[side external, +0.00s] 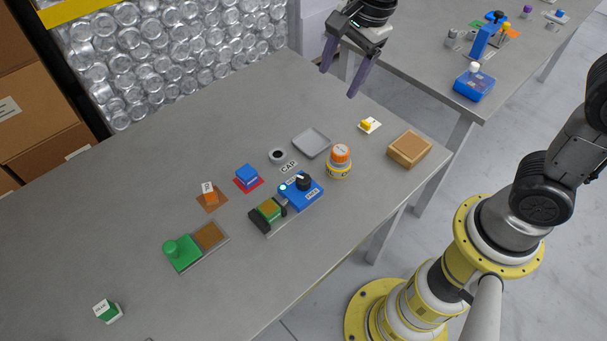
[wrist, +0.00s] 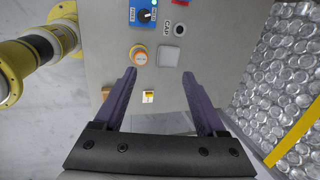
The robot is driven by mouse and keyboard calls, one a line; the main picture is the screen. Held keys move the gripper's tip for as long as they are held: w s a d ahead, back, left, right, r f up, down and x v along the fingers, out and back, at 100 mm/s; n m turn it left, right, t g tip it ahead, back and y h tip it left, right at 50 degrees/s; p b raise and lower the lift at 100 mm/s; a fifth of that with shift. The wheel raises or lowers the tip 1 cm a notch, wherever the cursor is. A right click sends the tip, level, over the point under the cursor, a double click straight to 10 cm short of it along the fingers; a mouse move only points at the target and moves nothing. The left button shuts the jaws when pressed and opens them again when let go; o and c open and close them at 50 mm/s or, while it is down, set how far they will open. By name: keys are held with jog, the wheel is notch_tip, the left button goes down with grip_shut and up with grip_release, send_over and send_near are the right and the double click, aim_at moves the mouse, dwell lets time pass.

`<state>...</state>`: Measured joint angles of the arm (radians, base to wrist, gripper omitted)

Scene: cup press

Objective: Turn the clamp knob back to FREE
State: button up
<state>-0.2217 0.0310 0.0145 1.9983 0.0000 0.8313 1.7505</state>
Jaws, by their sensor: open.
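The clamp knob (side external: 303,182) is black with a white pointer mark and sits on a blue clamp box (side external: 312,197) with white labels on either side. The lettering is too small to read surely, and I cannot tell which label the pointer faces. The knob (wrist: 145,15) also shows at the top of the wrist view, on the blue box (wrist: 136,6). My gripper (side external: 338,83) has purple fingers, open and empty, and hangs high near the table's far edge, well away from the knob. In the wrist view my gripper (wrist: 159,72) has nothing between its fingers.
Close to the clamp box stand an orange-topped round button (side external: 340,160), a grey tray (side external: 312,143), a black ring (side external: 278,156) and a blue block (side external: 247,174). A green press block (side external: 182,252) is farther left. The table's left part (side external: 90,230) is mostly clear.

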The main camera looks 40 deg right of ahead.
jog(key=w+a+f+g, duration=0.1)
jog(key=w+a+f, duration=0.25)
jog(key=f, duration=0.25)
jog(key=g, duration=0.2)
send_near(303, 178)
jog(key=shift+n+h, duration=0.3)
jog(key=shift+n, duration=0.1)
jog(key=f, duration=0.9)
jog(key=shift+a+f, duration=0.2)
jog(key=shift+a, duration=0.05)
grip_shut()
